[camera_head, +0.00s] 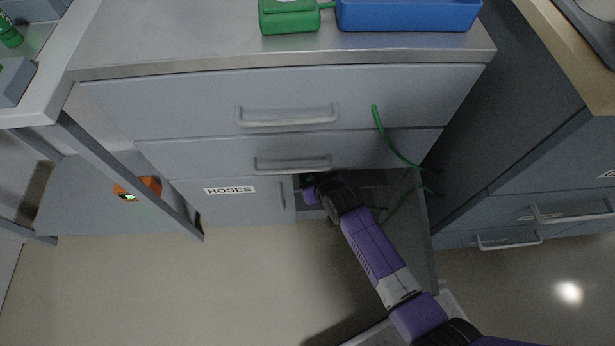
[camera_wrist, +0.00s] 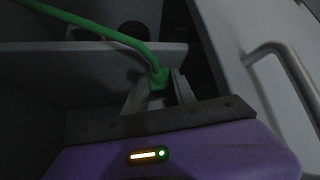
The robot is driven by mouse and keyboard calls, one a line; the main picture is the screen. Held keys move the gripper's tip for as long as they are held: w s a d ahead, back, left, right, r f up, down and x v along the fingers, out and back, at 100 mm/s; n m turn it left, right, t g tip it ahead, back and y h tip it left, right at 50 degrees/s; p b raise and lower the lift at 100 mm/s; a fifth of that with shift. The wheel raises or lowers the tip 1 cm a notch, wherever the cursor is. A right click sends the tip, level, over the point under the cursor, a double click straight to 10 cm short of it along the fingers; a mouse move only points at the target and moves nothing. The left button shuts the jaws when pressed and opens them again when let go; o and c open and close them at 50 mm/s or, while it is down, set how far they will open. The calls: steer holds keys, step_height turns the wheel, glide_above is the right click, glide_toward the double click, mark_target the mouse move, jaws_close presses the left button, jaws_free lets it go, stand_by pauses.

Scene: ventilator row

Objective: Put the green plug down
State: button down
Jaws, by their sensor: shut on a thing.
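The green plug (camera_wrist: 158,79) is between the fingertips of my gripper (camera_wrist: 161,82) in the wrist view, and the gripper is shut on it. A green cord (camera_wrist: 95,27) runs from the plug to the upper left. In the head view my arm reaches into the open lower right compartment (camera_head: 372,178) of the grey cabinet, and the fingers and plug are mostly hidden there. Part of the green cord (camera_head: 388,142) also shows in front of the drawers on the right. I cannot tell whether the plug touches a surface.
The open cabinet door (camera_head: 418,235) stands to the right of my arm. A closed door labelled HOSES (camera_head: 230,205) is to the left. A green box (camera_head: 289,16) and a blue bin (camera_head: 408,14) stand on top. An orange device (camera_head: 140,189) is at lower left.

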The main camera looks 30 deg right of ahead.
steer(key=shift+b+x, duration=0.65)
steer(key=shift+x, duration=0.5)
steer(key=shift+w+r, duration=0.1)
steer(key=shift+f, duration=0.2)
steer(key=c, duration=1)
jaws_free()
